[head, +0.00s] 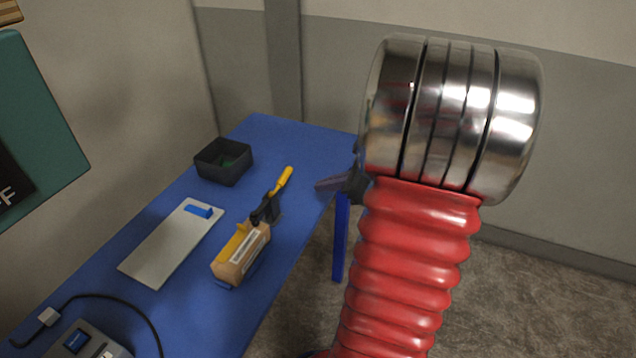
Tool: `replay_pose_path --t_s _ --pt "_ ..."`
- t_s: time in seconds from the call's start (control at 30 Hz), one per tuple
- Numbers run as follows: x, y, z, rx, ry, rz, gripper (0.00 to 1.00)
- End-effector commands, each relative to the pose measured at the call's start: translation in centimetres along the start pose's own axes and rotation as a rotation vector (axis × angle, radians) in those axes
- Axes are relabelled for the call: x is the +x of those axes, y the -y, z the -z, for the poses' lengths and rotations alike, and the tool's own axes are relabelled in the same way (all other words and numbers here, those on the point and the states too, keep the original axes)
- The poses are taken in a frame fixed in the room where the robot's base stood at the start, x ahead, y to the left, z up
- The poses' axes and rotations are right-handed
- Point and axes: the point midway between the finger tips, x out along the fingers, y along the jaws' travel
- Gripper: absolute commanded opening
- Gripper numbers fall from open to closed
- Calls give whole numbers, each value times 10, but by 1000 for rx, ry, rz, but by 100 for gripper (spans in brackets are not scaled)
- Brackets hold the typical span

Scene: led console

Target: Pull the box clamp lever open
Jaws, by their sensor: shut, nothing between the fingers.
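The box clamp lever (284,179) has a yellow handle tip and a dark body. It stands tilted up to the right at the far end of a tan and yellow box (239,257) on the blue table. My gripper (326,185) shows as dark grey fingers just right of the lever, near the table's right edge, with a gap between them and the yellow handle. The fingers look shut and empty. Most of my gripper and wrist is hidden behind my red ribbed arm and its metal joint.
The blue table (215,318) runs from the front left to the back. A black open bin (223,162) stands behind the clamp. A pale flat board (165,250) with a blue block lies left of the box. A grey switch unit (88,344) with a black cable is at the front.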

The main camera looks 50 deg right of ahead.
Motion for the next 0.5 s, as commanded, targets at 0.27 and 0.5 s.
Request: replay_pose_path --t_s 0.27,0.5 --pt "40 -2 0 1 0 -4 0" --pt "70 -1 0 0 -1 -3 0"
